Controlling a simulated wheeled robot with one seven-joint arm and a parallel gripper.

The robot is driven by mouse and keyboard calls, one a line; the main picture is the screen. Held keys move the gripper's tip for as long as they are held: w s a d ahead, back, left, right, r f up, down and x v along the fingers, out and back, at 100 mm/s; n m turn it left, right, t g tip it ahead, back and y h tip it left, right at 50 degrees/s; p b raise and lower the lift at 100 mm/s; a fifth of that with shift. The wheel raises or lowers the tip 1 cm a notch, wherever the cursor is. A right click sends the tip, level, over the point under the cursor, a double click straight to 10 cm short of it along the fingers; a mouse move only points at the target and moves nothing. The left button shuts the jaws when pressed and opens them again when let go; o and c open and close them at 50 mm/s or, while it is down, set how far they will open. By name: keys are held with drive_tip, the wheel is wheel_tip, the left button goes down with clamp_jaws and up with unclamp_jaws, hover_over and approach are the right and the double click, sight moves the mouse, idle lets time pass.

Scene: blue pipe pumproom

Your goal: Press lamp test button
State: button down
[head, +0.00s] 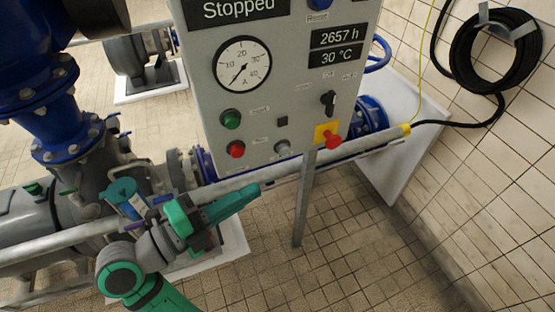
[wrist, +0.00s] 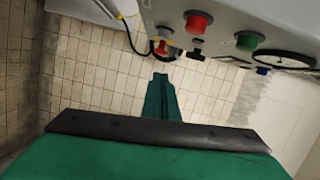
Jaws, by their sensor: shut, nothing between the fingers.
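A grey control panel (head: 208,75) fills the upper middle of the head view. On its lower face are a green button (head: 231,119), a red button (head: 235,149) and a light grey button (head: 282,147). The labels are too small to read, so which one is the lamp test button cannot be told for sure. My gripper (head: 257,188) is shut and empty, below the panel and apart from it. In the wrist view its closed fingertips (wrist: 160,77) point toward the panel's underside, where the red button (wrist: 198,22) and green button (wrist: 246,40) show.
The panel also carries a round gauge (head: 242,63), a black rotary switch (head: 328,100) and a red knob on a yellow plate (head: 333,140). A grey post (head: 304,200) stands below it. A long pipe (head: 60,240) runs behind my gripper. Tiled floor lies at the lower right.

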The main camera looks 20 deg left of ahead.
sight(284, 149)
drive_tip(key=shift+w, duration=0.1)
drive_tip(key=w+d, duration=0.2)
drive_tip(key=w, duration=0.9)
drive_tip(key=shift+d+f, duration=0.15)
drive_tip(key=shift+f, duration=0.3)
drive_tip(key=shift+w, duration=0.15)
